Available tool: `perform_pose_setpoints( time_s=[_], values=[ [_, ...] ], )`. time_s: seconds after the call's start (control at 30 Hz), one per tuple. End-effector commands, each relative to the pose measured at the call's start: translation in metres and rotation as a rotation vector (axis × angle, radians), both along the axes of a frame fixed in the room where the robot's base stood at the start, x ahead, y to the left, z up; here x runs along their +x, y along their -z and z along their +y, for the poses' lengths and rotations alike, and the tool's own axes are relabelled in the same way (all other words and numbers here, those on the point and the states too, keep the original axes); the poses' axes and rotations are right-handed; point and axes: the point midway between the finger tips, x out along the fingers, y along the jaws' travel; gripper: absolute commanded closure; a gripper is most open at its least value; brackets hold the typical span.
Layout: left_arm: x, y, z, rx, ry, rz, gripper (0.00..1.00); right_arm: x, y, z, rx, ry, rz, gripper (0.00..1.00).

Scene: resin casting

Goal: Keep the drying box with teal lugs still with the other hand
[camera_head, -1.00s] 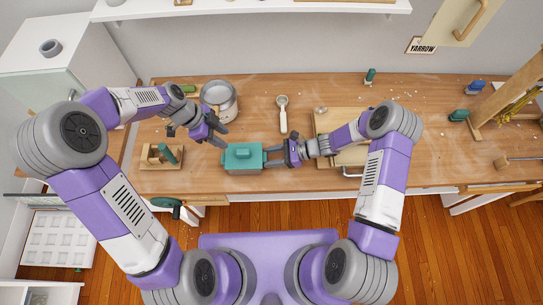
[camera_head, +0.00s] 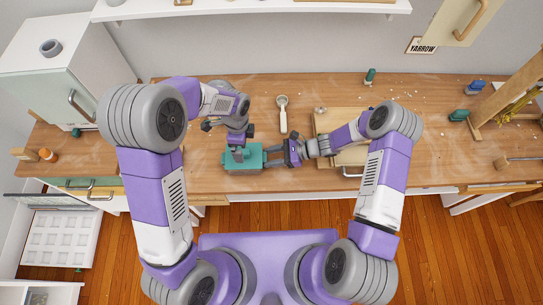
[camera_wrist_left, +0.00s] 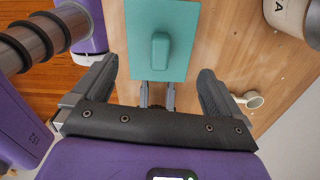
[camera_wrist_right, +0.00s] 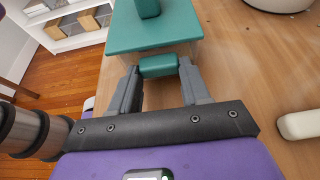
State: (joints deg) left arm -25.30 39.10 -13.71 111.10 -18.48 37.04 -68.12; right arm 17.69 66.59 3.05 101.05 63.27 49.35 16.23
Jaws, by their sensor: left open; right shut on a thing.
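The drying box (camera_head: 230,165) has a teal lid with a raised teal handle and stands near the front of the bench. Its teal lug (camera_wrist_right: 158,66) on the right side is between the fingers of my right gripper (camera_head: 274,155), which is shut on it. My left gripper (camera_head: 237,147) is over the box in the head view and partly hides the lid. In the left wrist view the left gripper's fingers (camera_wrist_left: 156,74) are apart and empty, with the teal lid (camera_wrist_left: 140,25) and handle ahead. The right gripper's fingertips show beyond the lid's near edge. The box's left lug is hidden.
A pale scoop (camera_head: 282,112) lies behind the right gripper. A wooden board (camera_head: 325,122) is under my right forearm. A round container (camera_wrist_left: 295,14) stands near the left gripper. Small green bottles and tools are farther right. The bench's front edge is close to the box.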

Motion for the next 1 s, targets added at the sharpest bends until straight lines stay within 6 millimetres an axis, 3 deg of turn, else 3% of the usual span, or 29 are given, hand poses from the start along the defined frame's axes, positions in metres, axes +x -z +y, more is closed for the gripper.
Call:
perform_pose_setpoints(
  time_s=[0.5,0.7,1.0],
  values=[
    [-0.001,0.064,0.000,0.000,0.000,0.004,0.00,-0.001,0.003,-0.001,-0.007,0.000,0.003,0.90],
    [-0.002,0.077,0.000,-0.001,0.000,0.004,0.00,-0.002,0.003,-0.001,-0.005,-0.002,0.004,0.90],
    [-0.003,0.082,0.002,0.000,-0.008,0.009,0.00,-0.004,0.002,-0.001,0.004,-0.007,0.005,0.90]
  ],
)
